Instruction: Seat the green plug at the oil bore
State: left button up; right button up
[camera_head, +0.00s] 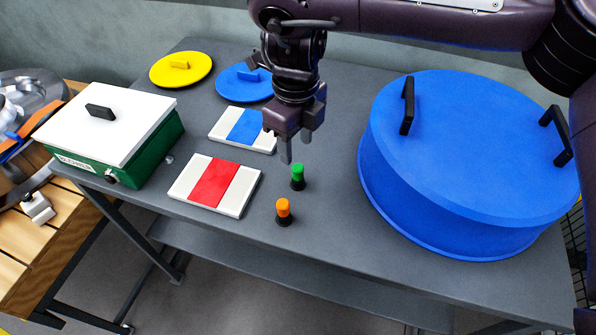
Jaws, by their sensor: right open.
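The green plug (298,171) stands upright on the dark grey table (330,215), with a green top and a black lower part. My right gripper (296,147) is open and points down just above and slightly left of the green plug, apart from it. Nothing shows between its fingers. An orange plug (284,207) of like shape stands upright nearer the table's front edge. I cannot make out an oil bore. A shiny metal part (30,92) at the left edge may be the wheel, but it is cut off. My left gripper is not in view.
A large blue drum-shaped cover (450,150) with black handles fills the right side. White pads with a red stripe (212,184) and a blue stripe (245,128) lie left. Behind are yellow (196,72) and blue discs (235,88). A green box with white lid (120,115) stands left.

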aim_at(298, 167)
jog(key=f, duration=0.1)
jog(key=w+f, duration=0.1)
jog(key=f, duration=0.1)
jog(key=shift+w, duration=0.25)
jog(key=shift+s+f+p, duration=0.25)
jog(key=shift+f+p, duration=0.05)
jog(key=shift+f, duration=0.4)
notch_tip(298, 167, down, 4)
jog(key=shift+w+d+r+p, duration=0.1)
jog(key=shift+d+r+p, duration=0.05)
jog(key=shift+p, duration=0.6)
jog(key=shift+w+f, duration=0.1)
jog(key=shift+f, duration=0.4)
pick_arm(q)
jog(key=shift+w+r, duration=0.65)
pick_arm(e)
jog(key=c, duration=1)
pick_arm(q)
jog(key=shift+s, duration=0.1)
pick_arm(e)
grip_shut()
jog(key=shift+r, duration=0.1)
